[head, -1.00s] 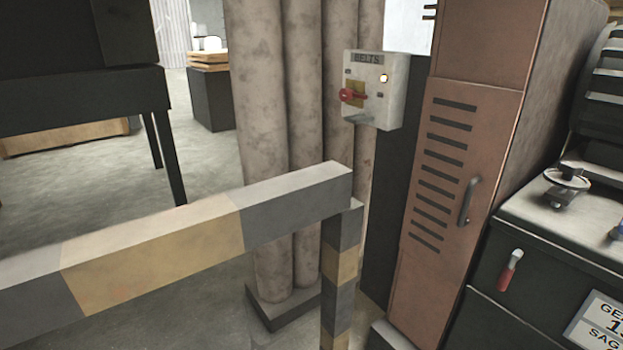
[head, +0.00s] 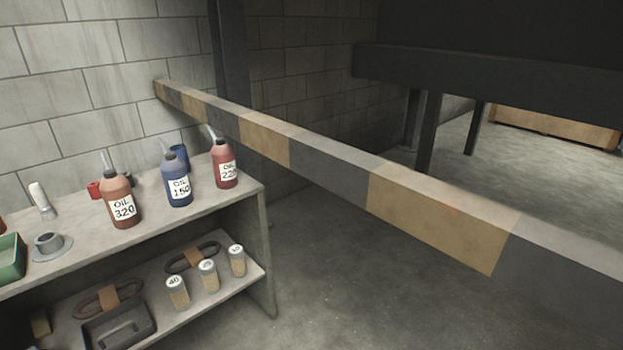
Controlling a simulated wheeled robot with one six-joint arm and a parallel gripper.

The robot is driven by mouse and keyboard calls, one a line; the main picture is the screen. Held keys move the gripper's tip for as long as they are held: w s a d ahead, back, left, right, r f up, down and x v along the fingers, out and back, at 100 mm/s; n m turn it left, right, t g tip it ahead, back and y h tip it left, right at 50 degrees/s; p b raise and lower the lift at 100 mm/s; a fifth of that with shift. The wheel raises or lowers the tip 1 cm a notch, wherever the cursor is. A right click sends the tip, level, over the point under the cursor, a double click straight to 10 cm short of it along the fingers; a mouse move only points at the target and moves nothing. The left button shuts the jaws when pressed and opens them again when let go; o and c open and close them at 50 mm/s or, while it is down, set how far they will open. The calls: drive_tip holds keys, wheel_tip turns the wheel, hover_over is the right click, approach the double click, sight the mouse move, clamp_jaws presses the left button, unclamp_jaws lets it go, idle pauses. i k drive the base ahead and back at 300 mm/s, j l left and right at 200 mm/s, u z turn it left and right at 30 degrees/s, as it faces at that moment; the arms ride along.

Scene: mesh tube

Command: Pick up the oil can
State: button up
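Three oil cans with spouts stand upright on the top of a shelf unit at the left of the head view. The orange-brown one (head: 120,203) is labelled OIL 320. The blue one (head: 177,182) in the middle has a label that seems to read OIL 150. The red one (head: 225,166) at the right end seems to read OIL 220. My gripper is not in view.
A striped barrier rail (head: 327,167) crosses to the right. Floor (head: 380,300) before it is clear.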

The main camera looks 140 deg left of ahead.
sight(173, 170)
drive_tip(key=z, duration=3.65)
drive_tip(key=k+z, duration=0.1)
drive_tip(key=z, duration=0.3)
drive_tip(key=l+z, duration=0.15)
drive_tip(key=z, duration=0.25)
drive_tip(key=k+l+z, duration=0.1)
drive_tip(key=z, duration=0.35)
drive_tip(key=l+z, duration=0.1)
drive_tip(key=z, duration=0.3)
drive_tip(key=k+l, duration=0.1)
drive_tip(key=l, duration=0.35)
drive_tip(key=k+l, duration=0.1)
drive_tip(key=l, duration=0.35)
drive_tip(key=k+l, duration=0.1)
drive_tip(key=l, duration=0.35)
drive_tip(key=k+l, duration=0.1)
drive_tip(key=l, duration=0.35)
drive_tip(key=k+l, duration=0.15)
drive_tip(key=l, duration=0.3)
drive_tip(key=k+l, duration=0.1)
drive_tip(key=l, duration=0.35)
